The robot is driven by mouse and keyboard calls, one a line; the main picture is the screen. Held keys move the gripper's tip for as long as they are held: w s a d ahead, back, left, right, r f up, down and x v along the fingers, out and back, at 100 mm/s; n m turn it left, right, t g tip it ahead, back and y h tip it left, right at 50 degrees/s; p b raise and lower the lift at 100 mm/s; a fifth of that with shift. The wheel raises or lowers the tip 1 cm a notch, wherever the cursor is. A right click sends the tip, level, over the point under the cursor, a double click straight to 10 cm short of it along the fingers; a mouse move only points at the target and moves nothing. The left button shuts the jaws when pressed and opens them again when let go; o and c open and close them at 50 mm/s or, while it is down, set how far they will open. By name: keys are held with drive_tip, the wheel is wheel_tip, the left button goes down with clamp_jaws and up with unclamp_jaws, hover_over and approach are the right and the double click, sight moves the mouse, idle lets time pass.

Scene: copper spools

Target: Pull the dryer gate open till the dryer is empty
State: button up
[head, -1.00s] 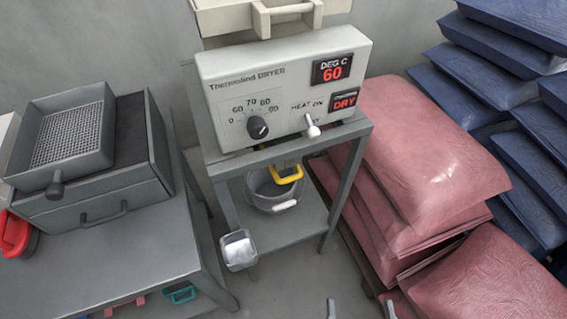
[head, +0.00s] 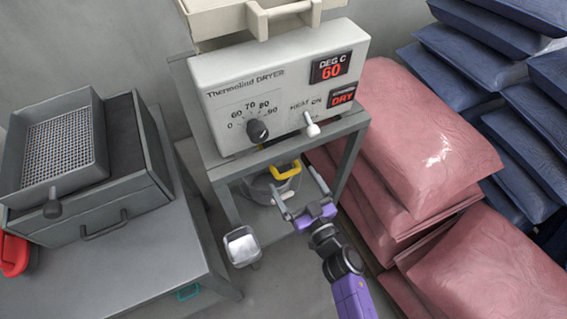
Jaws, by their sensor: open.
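The white dryer (head: 215,122) stands on a grey stand, with its panel reading 60 DEG C and DRY. A yellow handle (head: 286,173), which looks like the gate's pull, hangs under the dryer's front. A grey bucket (head: 256,190) stands on the shelf below it, partly hidden by the handle and my gripper. My gripper (head: 295,181) is open, its two fingers pointing up toward the dryer's underside. It is close to the yellow handle, just below and right of it in the picture. I cannot tell whether they touch. The dryer's inside is hidden.
A small metal scoop or cup (head: 241,246) sticks out at the stand's front left. A grey bench (head: 135,262) with a mesh tray (head: 58,145) is on the left. Pink sacks (head: 415,130) and blue sacks (head: 490,35) are stacked close on the right.

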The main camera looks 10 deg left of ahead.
drive_tip(key=b+x, duration=0.2)
drive_tip(key=x, duration=0.4)
drive_tip(key=shift+w+a, duration=0.2)
drive_tip(key=shift+w, duration=0.05)
drive_tip(key=c, duration=2.1)
drive_tip(key=shift+o, duration=0.2)
drive_tip(key=p+v, duration=0.3)
drive_tip(key=v, duration=0.1)
drive_tip(key=shift+r, duration=0.1)
drive_tip(key=shift+s+d, duration=0.3)
drive_tip(key=shift+s, duration=0.1)
drive_tip(key=o, duration=2.1)
drive_tip(key=shift+c, duration=0.2)
